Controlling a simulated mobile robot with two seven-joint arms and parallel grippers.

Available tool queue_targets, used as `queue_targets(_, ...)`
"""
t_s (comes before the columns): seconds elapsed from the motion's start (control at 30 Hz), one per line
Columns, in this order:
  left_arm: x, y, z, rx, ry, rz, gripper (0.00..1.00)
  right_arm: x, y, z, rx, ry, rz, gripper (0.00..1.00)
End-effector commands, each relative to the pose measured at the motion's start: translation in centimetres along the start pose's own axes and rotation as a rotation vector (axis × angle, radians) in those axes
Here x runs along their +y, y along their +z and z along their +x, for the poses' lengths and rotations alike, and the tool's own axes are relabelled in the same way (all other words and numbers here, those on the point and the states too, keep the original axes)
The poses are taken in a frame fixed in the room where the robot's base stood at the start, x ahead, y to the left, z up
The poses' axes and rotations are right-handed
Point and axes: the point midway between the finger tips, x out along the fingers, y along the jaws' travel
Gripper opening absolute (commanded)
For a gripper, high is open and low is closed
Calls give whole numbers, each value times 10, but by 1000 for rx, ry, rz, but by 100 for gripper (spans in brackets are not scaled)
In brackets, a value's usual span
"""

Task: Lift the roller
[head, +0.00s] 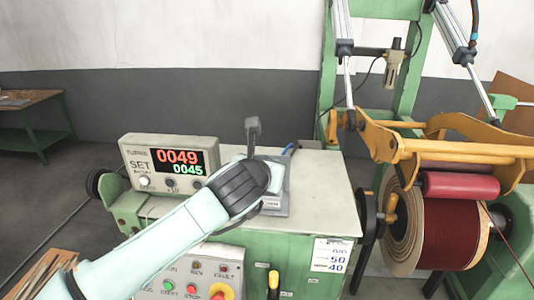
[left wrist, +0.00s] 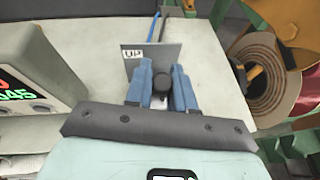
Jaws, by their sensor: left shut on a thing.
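The red roller (head: 460,186) hangs in the yellow arm frame (head: 440,140) at the right of the head view. It lies against the top of the dark red coil (head: 448,232), or very close above it. My left gripper (left wrist: 161,90) is shut on the black lever knob (left wrist: 162,78), with one blue finger on each side. Behind the knob stands a grey plate marked UP (left wrist: 132,54). In the head view my wrist hides the fingers and much of the grey lever box (head: 277,203). My right gripper does not show.
The lever box stands on the pale cabinet top (head: 325,190). A counter box (head: 135,158) reading 0049 and 0045 stands left of my wrist. Buttons, including a red one (head: 222,292), are on the cabinet front below my arm. A green post (head: 400,80) rises behind.

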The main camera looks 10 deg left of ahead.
Motion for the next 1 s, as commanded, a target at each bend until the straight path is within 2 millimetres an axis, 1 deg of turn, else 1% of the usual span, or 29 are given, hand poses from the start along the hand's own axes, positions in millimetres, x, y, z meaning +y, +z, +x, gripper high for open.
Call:
queue_targets(0.03, 3, 10, 2, 13, -3, -6, 0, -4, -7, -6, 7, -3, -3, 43)
queue_targets(0.4, 5, 14, 14, 178, -28, -28, 0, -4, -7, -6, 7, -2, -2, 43)
queue_targets(0.67, 5, 15, 16, 220, -34, -32, 0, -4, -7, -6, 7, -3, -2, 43)
queue_targets(1.0, 5, 15, 16, 226, -34, -32, 0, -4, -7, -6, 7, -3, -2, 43)
